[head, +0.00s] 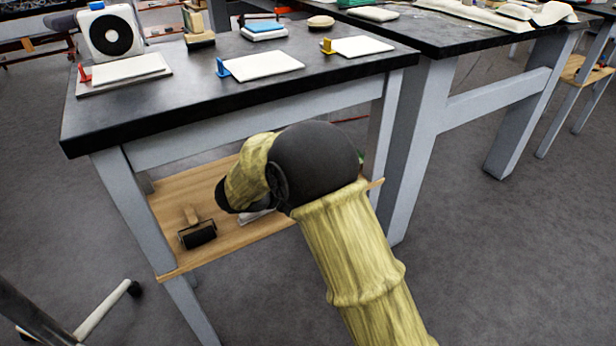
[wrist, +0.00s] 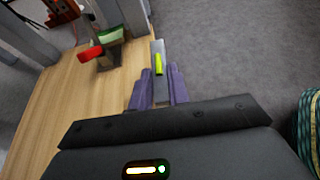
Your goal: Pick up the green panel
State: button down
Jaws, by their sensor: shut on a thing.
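My gripper (wrist: 159,75) has purple fingers, which show in the wrist view above the wooden lower shelf's edge. The fingers are closed on a narrow grey piece with a bright yellow-green part (wrist: 158,64), which I take to be the green panel, seen nearly edge-on. Its full shape is not visible. In the head view my arm hides the fingertips. A pale flat piece (head: 254,216) shows partly behind my arm at the shelf; I cannot tell whether it is the same panel.
The wooden shelf (head: 178,243) sits under the black tabletop (head: 130,118), between grey legs. A roller (head: 198,235) lies on the shelf. White panels with blue (head: 262,64), yellow (head: 357,46) and red (head: 124,69) tabs lie on top. In the wrist view, a red-ended object (wrist: 90,53) is on the shelf.

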jog(key=s+d+p, duration=0.2)
jog(key=s+d, duration=0.4)
jog(key=s, duration=0.3)
jog(key=shift+w+d, duration=0.1)
